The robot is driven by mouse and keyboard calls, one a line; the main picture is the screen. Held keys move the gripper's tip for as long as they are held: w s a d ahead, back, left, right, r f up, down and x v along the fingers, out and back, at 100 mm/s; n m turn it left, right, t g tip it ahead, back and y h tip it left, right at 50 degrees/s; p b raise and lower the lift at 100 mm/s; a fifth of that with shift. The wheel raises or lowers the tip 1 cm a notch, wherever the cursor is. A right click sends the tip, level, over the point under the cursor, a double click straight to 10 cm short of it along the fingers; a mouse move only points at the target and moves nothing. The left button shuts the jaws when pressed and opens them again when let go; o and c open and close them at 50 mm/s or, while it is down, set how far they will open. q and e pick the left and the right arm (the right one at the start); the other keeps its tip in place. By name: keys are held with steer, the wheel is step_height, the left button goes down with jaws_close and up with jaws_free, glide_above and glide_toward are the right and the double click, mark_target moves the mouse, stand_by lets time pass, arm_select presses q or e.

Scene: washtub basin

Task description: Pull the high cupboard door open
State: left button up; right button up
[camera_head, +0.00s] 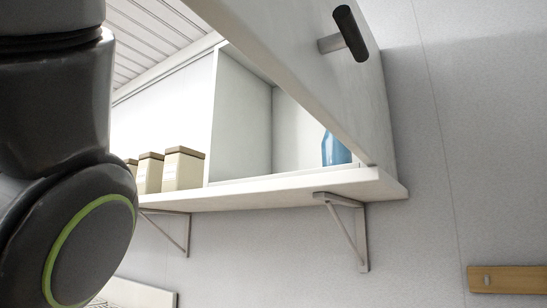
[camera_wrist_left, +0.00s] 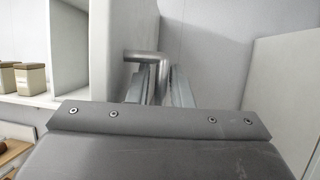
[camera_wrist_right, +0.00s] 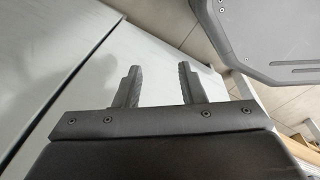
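The high cupboard's white door (camera_head: 300,50) stands partly open in the head view, slanting across the front of the cupboard. Its handle (camera_head: 350,34), a dark bar on a grey post, is on the door's outer face. The left gripper is out of the head view. My right gripper (camera_wrist_right: 160,72) is open and empty in the right wrist view, with a pale panel beyond it.
A white shelf (camera_head: 270,189) on grey brackets (camera_head: 361,240) carries several lidded cream canisters (camera_head: 183,168) at the left. A blue bottle (camera_head: 335,148) stands inside the cupboard. A wooden rail (camera_head: 507,279) is on the wall at lower right.

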arm_select(q)
steer(key=b+v, duration=1)
steer(key=v, duration=0.7)
steer(key=shift+f, duration=0.15)
steer(key=shift+s, duration=0.1)
